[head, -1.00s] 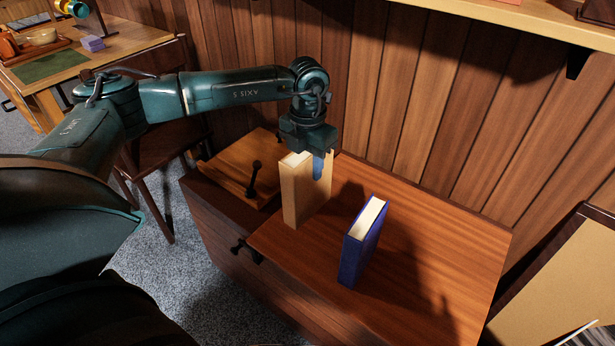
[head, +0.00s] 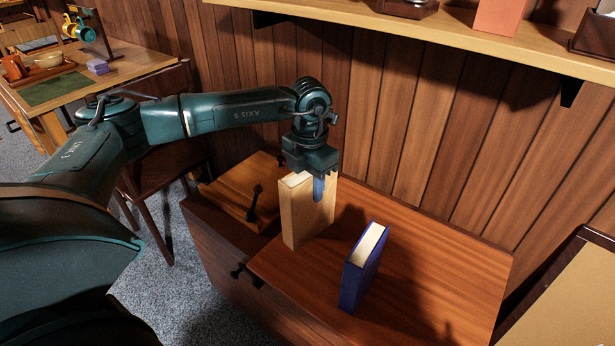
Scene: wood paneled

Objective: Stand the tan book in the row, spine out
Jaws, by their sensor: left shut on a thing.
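The tan book (head: 304,215) stands upright on the wooden cabinet top, near its left edge. My left gripper (head: 315,184) is above it, pointing down, and is shut on its upper part. One blue-tipped finger lies against the book's right face; the other finger is hidden. A blue book (head: 361,268) stands upright to the right and nearer, apart from the tan book, its pale page edges facing up. My right gripper is not in view.
The cabinet top (head: 440,250) is clear to the right of the blue book. A wall shelf (head: 460,42) runs above, holding an orange block (head: 499,15) and dark boxes. A chair and a desk (head: 90,75) stand at the left. A tan board leans at the lower right.

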